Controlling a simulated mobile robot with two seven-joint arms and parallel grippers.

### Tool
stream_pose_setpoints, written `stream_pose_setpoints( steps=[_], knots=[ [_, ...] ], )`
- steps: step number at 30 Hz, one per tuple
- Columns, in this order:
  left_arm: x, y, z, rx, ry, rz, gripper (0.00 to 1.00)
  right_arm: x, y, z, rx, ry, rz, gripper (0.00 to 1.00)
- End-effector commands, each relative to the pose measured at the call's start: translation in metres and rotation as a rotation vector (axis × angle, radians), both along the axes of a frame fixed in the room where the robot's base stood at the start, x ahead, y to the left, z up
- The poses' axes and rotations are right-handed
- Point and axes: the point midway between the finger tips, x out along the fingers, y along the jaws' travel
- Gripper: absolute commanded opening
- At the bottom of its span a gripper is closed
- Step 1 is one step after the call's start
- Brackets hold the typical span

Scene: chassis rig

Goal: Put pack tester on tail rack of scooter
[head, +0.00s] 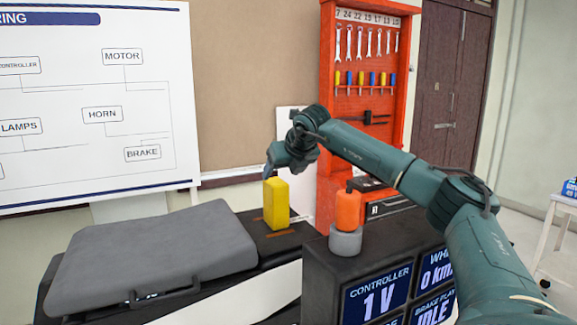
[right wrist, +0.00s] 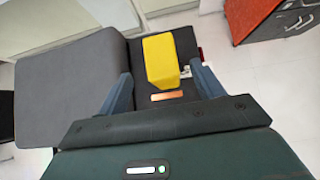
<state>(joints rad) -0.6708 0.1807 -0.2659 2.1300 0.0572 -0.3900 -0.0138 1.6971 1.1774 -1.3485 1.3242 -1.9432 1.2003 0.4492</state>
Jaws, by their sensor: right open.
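A yellow upright block, which I take to be the pack tester (head: 276,204), stands on the dark tail rack (head: 291,237) behind the scooter's grey seat (head: 160,255). The tester also shows in the right wrist view (right wrist: 160,60), on the dark rack (right wrist: 179,97) with an orange strip. My right gripper (head: 268,172) is at the tester's top. In the right wrist view its two fingers (right wrist: 163,88) are apart, with a gap to the tester on each side. The tester's far side is hidden. My left gripper is not in view.
A black console (head: 325,272) with lit screens stands at the front right. It bears an orange object (head: 348,211) in a grey round holder (head: 345,241). An orange tool board (head: 368,20) with wrenches and screwdrivers stands behind. A whiteboard (head: 70,85) is at the left.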

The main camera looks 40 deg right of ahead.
Motion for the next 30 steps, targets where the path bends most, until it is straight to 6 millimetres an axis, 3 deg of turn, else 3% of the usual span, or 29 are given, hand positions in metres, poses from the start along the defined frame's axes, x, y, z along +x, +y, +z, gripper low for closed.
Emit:
stream_pose_setpoints(
  steps=[4, 10, 30],
  knots=[
    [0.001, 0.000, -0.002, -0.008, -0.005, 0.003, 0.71, -0.019, 0.006, 0.019, -0.002, -0.003, 0.001, 0.67],
    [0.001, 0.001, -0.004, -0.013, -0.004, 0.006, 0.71, -0.033, 0.010, 0.034, -0.001, -0.001, 0.001, 0.67],
    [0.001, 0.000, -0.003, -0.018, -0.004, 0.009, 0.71, -0.034, 0.011, 0.036, 0.000, 0.001, 0.001, 0.67]
  ],
)
